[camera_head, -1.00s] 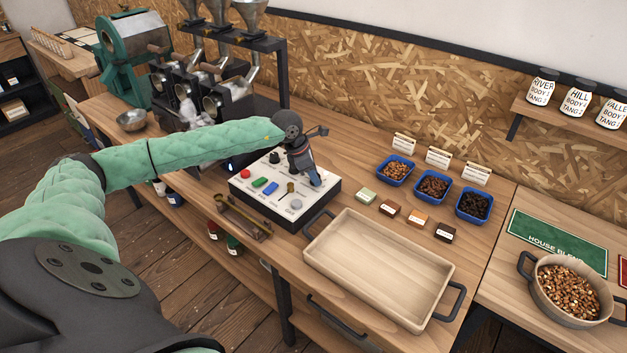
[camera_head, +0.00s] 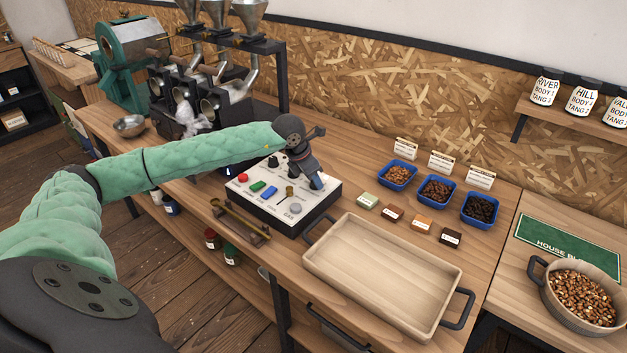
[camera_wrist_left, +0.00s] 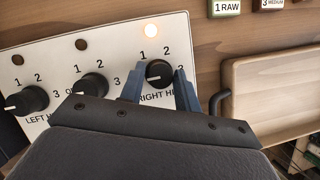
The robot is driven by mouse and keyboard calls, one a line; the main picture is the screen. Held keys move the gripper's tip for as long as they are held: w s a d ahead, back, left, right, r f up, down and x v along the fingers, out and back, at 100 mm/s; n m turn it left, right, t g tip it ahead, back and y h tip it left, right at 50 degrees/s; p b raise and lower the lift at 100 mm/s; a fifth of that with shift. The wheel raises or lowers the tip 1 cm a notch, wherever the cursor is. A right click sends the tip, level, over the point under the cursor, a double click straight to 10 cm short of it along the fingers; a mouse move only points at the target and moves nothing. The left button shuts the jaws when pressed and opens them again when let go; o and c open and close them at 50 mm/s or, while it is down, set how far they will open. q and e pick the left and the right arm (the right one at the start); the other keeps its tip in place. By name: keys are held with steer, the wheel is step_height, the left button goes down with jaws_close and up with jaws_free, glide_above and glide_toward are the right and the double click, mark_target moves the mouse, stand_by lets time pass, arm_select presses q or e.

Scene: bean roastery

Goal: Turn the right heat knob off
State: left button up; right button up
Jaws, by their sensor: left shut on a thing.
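The right heat knob (camera_wrist_left: 158,71) is a black dial with a white pointer line, on the white control panel (camera_wrist_left: 110,32). In the left wrist view the lamp (camera_wrist_left: 151,31) above it glows; its label is partly covered. My left gripper (camera_wrist_left: 160,92) is shut on this knob, one blue finger on each side. In the head view the gripper (camera_head: 317,182) reaches down onto the back right of the control box (camera_head: 262,208) and hides the knob. My right gripper is not in view.
Two more black knobs, the middle one (camera_wrist_left: 92,84) and the left one (camera_wrist_left: 30,99), sit beside it under dark lamps. A wooden tray (camera_head: 380,270) stands close to the box's right. A brass scoop rack (camera_head: 240,222) lies in front.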

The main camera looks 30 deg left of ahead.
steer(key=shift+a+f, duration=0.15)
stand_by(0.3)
arm_select(q)
steer(key=o, duration=1)
steer(key=shift+c, duration=0.2)
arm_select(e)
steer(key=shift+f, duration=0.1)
arm_select(q)
steer(key=shift+s+a+r+b, duration=0.15)
steer(key=shift+r+b, duration=0.15)
steer(key=shift+r, duration=0.25)
steer(key=b+v, duration=0.1)
steer(key=v, duration=0.5)
steer(key=shift+r, duration=0.3)
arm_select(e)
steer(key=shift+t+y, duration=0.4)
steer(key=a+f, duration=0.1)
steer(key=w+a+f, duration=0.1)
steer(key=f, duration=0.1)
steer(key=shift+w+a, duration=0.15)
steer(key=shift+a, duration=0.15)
arm_select(q)
steer(key=shift+s, duration=0.15)
